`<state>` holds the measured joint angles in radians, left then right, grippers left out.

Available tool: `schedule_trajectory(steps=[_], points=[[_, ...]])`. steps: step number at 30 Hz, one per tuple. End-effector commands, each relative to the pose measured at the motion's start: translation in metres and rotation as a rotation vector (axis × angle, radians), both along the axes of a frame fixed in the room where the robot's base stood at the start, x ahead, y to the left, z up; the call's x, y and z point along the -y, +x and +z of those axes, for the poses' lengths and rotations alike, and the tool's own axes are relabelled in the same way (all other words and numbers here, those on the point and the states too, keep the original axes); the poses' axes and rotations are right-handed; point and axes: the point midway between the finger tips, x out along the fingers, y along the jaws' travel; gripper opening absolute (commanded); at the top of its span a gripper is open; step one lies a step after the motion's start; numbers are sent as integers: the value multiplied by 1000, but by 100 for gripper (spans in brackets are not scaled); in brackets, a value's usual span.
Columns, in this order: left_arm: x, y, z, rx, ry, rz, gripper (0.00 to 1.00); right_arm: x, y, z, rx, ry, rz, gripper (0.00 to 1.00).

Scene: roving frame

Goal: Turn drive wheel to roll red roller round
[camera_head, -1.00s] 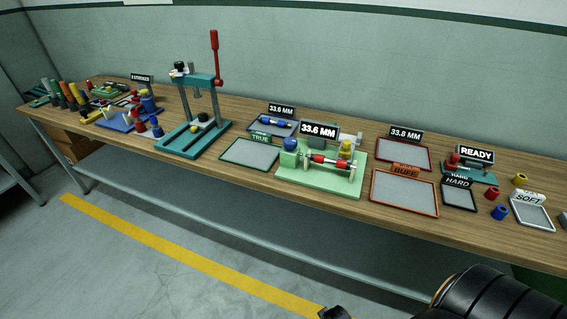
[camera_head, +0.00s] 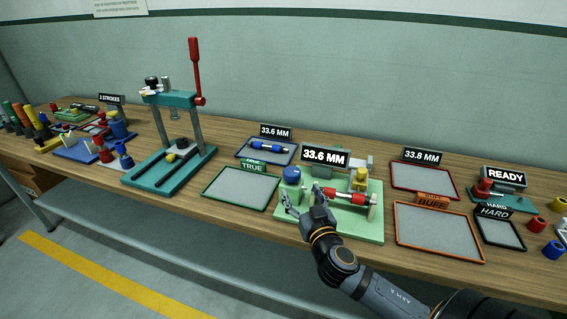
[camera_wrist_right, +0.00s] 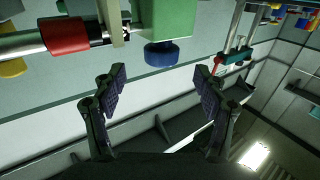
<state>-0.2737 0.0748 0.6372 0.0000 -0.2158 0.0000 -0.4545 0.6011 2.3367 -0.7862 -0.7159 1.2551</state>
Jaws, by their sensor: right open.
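The drive wheel looks to be the blue knob (camera_head: 291,175) at the left end of the pale green fixture (camera_head: 370,228). It also shows in the right wrist view (camera_wrist_right: 161,53), on a green block. The red roller (camera_head: 345,197) lies level on the fixture, right of the blue knob, and shows at the upper left of the wrist view (camera_wrist_right: 64,34). My right gripper (camera_head: 304,199) is open and empty at the fixture's front. In the wrist view its fingers (camera_wrist_right: 158,88) stand apart with the blue knob ahead, between their lines. My left gripper is out of view.
A sign (camera_head: 326,157) reading 33.6 MM stands behind the fixture. The TRUE tray (camera_head: 240,189) lies to its left and the orange-rimmed BUFF tray (camera_head: 440,230) to its right. A teal press (camera_head: 170,100) with a red lever stands farther left.

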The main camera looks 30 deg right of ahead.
Motion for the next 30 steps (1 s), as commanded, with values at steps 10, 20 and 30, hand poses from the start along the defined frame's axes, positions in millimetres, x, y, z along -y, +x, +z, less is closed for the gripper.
schedule_trajectory(steps=[10, 20, 30], points=[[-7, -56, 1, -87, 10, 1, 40, 8, 30, 3, 12, 8, 3, 73], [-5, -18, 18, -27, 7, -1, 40, 25, 90, 1, 7, 5, 3, 73], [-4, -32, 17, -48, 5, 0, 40, 28, 102, -1, 5, 4, 5, 73]])
